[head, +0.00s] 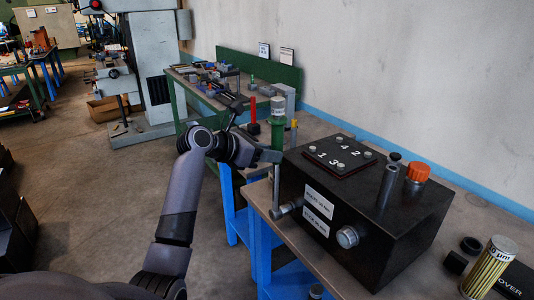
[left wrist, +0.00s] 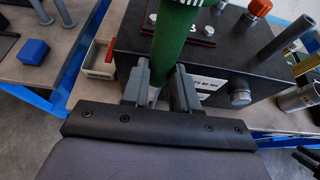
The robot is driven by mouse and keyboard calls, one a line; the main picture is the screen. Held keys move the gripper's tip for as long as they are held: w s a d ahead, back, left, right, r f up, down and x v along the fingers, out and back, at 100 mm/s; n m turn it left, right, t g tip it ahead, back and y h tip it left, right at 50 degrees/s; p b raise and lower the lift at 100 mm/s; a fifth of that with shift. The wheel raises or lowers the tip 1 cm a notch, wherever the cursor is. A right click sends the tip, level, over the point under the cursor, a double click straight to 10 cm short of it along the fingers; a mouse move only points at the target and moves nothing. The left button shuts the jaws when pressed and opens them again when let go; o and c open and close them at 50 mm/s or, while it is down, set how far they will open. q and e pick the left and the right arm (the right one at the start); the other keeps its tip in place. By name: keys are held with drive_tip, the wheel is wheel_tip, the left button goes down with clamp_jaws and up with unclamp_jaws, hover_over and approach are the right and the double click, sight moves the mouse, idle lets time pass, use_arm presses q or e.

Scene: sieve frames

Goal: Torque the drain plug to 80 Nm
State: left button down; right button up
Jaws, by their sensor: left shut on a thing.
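My left gripper (head: 268,156) is shut on the green handle of a torque wrench (head: 277,134). The wrench stands about upright beside the left end of a black box (head: 398,225). Its silver lower end (head: 284,211) points sideways at the box's front face, left of the labels; whether it touches a plug there is hidden. In the left wrist view the green handle (left wrist: 174,42) runs between both fingers (left wrist: 160,85). A round silver plug (head: 347,237) sits on the front face, right of two white labels (head: 319,204); I cannot tell if it is the drain plug.
The box top carries a numbered plate (head: 338,157) with bolts, a grey tube (head: 384,185) and an orange cap (head: 418,173). A yellow filter (head: 489,268) stands at the bench's right. A tool-covered bench (head: 205,88) stands behind.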

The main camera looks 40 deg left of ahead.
use_arm(q)
drive_tip(key=shift+r, duration=0.2)
drive_tip(key=c, duration=1.7)
unclamp_jaws()
clamp_jaws()
drive_tip(key=shift+d, duration=0.2)
drive_tip(key=shift+s+d+m+y, duration=0.3)
drive_tip(key=shift+s+d, duration=0.05)
drive_tip(key=shift+d, duration=0.45)
drive_tip(key=shift+s+d+f+m+t, duration=0.1)
drive_tip(key=shift+s+d+m+t, duration=0.25)
drive_tip(key=shift+d, duration=0.35)
drive_tip(key=shift+s+d, duration=0.1)
drive_tip(key=shift+d, duration=0.1)
